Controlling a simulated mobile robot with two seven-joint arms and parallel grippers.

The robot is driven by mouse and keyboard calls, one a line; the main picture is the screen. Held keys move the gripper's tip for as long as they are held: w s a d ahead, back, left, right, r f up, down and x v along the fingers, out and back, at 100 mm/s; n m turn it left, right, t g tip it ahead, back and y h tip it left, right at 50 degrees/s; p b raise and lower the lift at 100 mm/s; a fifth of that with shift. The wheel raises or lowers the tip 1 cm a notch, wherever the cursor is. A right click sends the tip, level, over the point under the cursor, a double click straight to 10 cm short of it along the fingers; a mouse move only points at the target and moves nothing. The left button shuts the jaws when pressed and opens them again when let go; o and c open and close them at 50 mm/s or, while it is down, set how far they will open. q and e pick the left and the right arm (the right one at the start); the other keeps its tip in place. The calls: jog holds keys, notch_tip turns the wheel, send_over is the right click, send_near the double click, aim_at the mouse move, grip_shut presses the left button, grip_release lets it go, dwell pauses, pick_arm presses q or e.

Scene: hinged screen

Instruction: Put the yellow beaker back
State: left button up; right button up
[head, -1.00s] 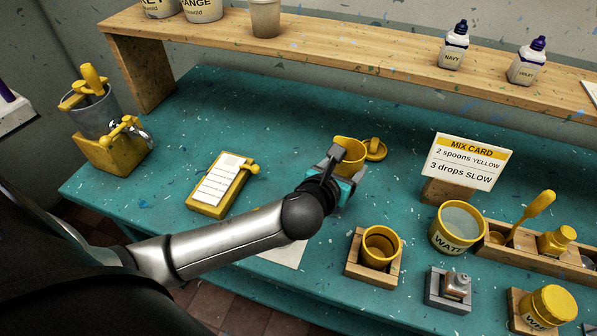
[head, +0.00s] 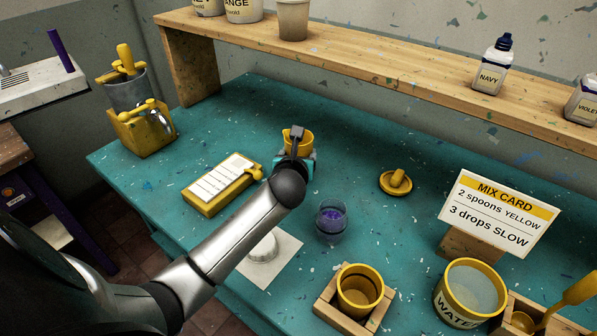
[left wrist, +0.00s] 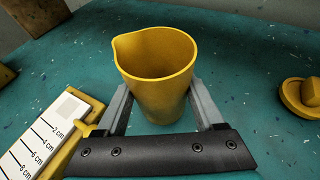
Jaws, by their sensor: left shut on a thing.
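The yellow beaker (left wrist: 156,80) has a pouring lip and stands upright between the fingers of my left gripper (left wrist: 158,100), which is shut on it. In the head view the beaker (head: 304,143) is partly hidden behind the left gripper (head: 296,158), over the back middle of the teal table. It is right of the yellow ruled block. I cannot tell whether its base touches the table. The inside that shows in the left wrist view looks empty. My right gripper is not in view.
The yellow ruled block (head: 222,184) lies close left of the gripper. A glass of purple stuff (head: 331,217), a yellow lid (head: 395,183), a wooden holder with a yellow cup (head: 360,290), the mix card (head: 497,212) and a water tub (head: 468,292) stand right. A wooden shelf (head: 400,67) spans the back.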

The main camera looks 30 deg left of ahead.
pick_arm(q)
notch_tip(320, 180, down, 4)
jog(key=shift+b, duration=0.8)
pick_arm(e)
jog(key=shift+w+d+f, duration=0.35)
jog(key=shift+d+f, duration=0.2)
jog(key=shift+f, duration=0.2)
pick_arm(q)
jog(key=o, duration=1.5)
jog(key=shift+f, duration=0.1)
jog(key=shift+d+r, duration=0.1)
jog(key=shift+r, duration=0.15)
jog(key=p+v, duration=0.3)
jog(key=v, duration=0.9)
jog(key=shift+f, duration=0.1)
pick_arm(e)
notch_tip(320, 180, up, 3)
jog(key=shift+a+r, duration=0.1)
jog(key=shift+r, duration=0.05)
